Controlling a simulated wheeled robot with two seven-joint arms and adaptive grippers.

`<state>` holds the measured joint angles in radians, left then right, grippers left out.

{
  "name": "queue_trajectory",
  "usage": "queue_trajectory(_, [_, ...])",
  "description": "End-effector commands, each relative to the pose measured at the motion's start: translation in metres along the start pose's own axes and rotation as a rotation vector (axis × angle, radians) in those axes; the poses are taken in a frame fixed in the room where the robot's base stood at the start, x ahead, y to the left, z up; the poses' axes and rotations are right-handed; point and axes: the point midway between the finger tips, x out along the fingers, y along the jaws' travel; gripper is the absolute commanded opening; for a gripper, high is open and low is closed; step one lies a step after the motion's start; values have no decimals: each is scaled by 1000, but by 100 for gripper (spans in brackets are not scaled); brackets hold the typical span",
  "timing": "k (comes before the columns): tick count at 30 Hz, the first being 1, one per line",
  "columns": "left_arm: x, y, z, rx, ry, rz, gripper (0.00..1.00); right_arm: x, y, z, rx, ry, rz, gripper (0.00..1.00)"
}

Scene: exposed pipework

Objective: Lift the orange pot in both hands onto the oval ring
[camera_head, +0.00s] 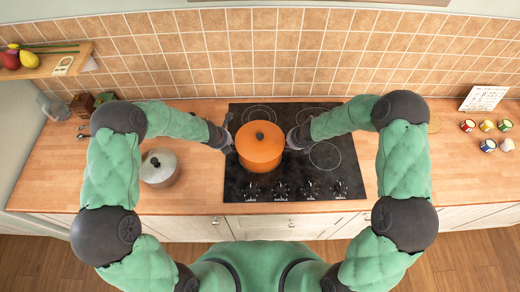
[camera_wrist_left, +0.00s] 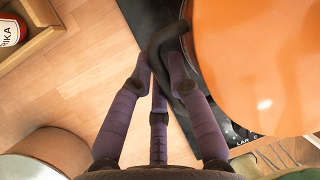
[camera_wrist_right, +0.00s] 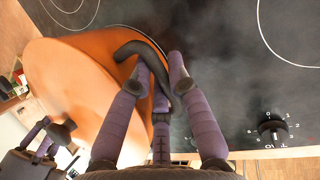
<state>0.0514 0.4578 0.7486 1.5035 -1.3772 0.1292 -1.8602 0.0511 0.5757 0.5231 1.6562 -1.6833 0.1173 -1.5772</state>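The orange pot (camera_head: 262,158), with an orange lid and a dark knob, is over the left part of the black cooktop (camera_head: 291,187). I cannot tell whether its base touches. My left gripper (camera_head: 226,139) is at its left handle, with purple fingers around the dark handle in the left wrist view (camera_wrist_left: 161,62). My right gripper (camera_head: 294,138) is at its right handle, its fingers around that handle in the right wrist view (camera_wrist_right: 160,62). Pale rings show at back left (camera_head: 258,105), back right (camera_head: 313,108) and front right (camera_head: 325,142); I cannot tell which is oval.
A grey lidded pot (camera_head: 160,175) stands on the wooden counter left of the cooktop. Several small mugs (camera_head: 487,126) and a white card (camera_head: 484,98) are at the far right. A shelf with fruit (camera_head: 28,60) is at upper left. The tiled wall (camera_head: 300,55) rises behind.

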Motion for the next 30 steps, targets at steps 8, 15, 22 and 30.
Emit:
queue_trajectory(8, [-2, 0, 4, 1, -7, -1, 0, -2, 0, 4, 1, -6, 0, 0])
queue_trajectory(15, [-6, -1, 6, 1, -7, -1, 0, -5, 1, 5, 1, -6, 0, 0])
queue_trajectory(22, [-15, -3, 10, 1, -7, -1, 0, -15, 3, 9, 1, -7, -1, 0])
queue_trajectory(30, [-31, -6, 16, 1, -8, -1, 0, -31, 6, 16, 1, -7, -1, 0])
